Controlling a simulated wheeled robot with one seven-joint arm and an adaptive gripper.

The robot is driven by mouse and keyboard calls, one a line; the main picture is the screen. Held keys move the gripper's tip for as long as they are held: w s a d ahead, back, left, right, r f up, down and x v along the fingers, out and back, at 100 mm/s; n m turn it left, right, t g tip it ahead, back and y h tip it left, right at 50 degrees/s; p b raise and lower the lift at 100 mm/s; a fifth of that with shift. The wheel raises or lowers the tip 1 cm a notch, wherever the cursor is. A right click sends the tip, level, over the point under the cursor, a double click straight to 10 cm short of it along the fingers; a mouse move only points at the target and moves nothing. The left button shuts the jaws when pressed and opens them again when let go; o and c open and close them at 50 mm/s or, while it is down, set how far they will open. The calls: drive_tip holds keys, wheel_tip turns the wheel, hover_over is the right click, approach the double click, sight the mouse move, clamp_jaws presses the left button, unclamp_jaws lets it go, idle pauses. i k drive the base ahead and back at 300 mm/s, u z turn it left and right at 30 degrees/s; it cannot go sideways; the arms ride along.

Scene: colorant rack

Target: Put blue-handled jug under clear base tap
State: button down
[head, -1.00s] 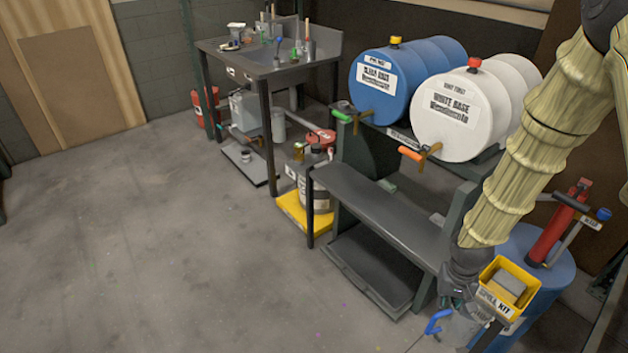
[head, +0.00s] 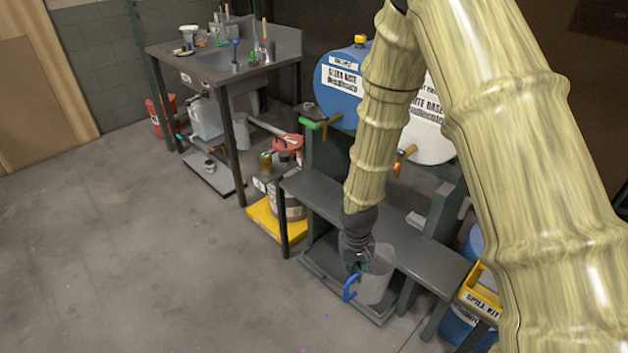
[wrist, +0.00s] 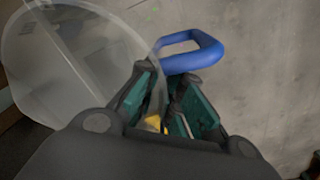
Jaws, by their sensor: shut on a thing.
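The blue-handled jug (head: 376,282) is a translucent grey-white vessel with a blue loop handle on its left side in the head view. My gripper (head: 357,258) is shut on it by its upper handle side and holds it off the floor, in front of the bench edge. In the wrist view the jug (wrist: 75,60) fills the upper left, and its handle sticks out beyond the teal fingers (wrist: 172,112). The exact contact is partly hidden. The clear base drum (head: 336,90) is blue, with a green-handled tap (head: 313,115) over the bench's left part, left of and above the jug.
The grey bench (head: 322,196) runs below the taps, with a low platform (head: 322,268) under it. The white base drum (head: 432,140) has an orange tap (head: 404,157) and is partly behind my arm. A yellow spill kit bin (head: 484,290) stands right. The left floor is clear.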

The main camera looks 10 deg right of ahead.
sight(326, 190)
drive_tip(key=i, duration=1.3)
drive_tip(key=z, duration=0.05)
